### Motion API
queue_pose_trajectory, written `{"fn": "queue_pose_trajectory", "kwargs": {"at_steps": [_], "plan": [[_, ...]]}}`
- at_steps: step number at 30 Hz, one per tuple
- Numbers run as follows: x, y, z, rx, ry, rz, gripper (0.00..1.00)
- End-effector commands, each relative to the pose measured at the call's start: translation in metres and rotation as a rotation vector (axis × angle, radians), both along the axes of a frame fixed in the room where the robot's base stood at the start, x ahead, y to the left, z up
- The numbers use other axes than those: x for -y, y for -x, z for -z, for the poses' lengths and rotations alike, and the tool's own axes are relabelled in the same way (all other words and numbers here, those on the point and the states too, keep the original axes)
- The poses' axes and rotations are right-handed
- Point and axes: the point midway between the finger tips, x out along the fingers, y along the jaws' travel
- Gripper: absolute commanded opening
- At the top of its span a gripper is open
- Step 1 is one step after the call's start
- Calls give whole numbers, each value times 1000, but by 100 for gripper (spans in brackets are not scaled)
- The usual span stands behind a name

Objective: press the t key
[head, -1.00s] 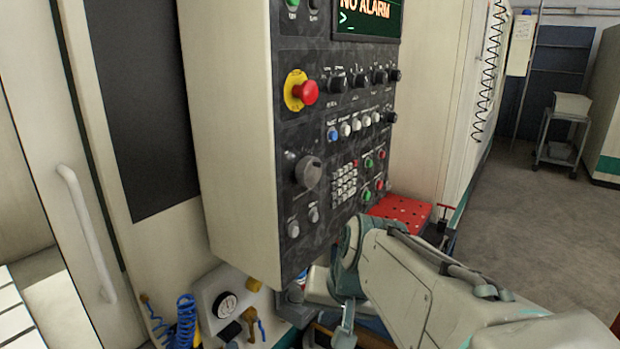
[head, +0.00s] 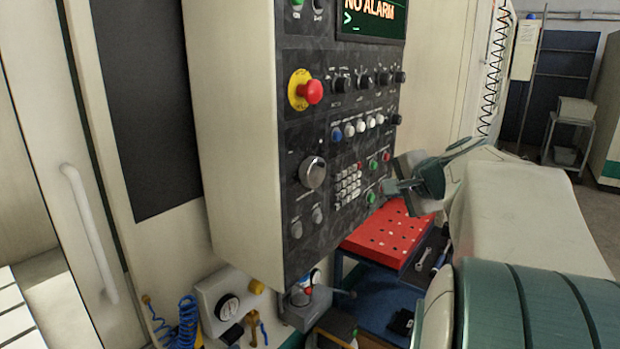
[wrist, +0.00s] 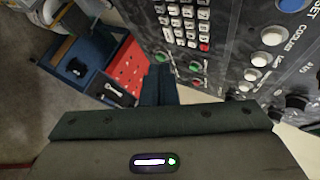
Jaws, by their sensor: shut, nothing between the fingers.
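The keypad of small white keys (head: 348,185) is on the lower part of the dark control panel (head: 330,215). It also shows at the top of the wrist view (wrist: 185,24). The key letters are too small to read, so I cannot tell which is the t key. My gripper (head: 388,187) is shut and empty, to the right of the keypad and close in front of the panel. In the wrist view its dark fingers (wrist: 158,72) point up, below and left of the keypad. The screen (head: 370,18) reads "NO ALARM" with a prompt below.
Green and red buttons (head: 372,197) lie just right of the keypad. A red emergency stop (head: 313,92), a large grey dial (head: 312,172) and several knobs surround it. A red perforated tray (head: 375,240) and wrenches sit below my gripper.

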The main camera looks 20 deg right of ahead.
Motion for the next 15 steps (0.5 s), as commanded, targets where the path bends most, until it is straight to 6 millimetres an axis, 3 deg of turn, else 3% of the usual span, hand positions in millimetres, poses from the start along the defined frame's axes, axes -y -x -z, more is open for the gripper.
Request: {"fn": "queue_pose_trajectory", "kwargs": {"at_steps": [8,15], "plan": [[-9,-10,-1,-2,0,-3,0],[-30,-37,-3,-4,0,-3,0]]}}
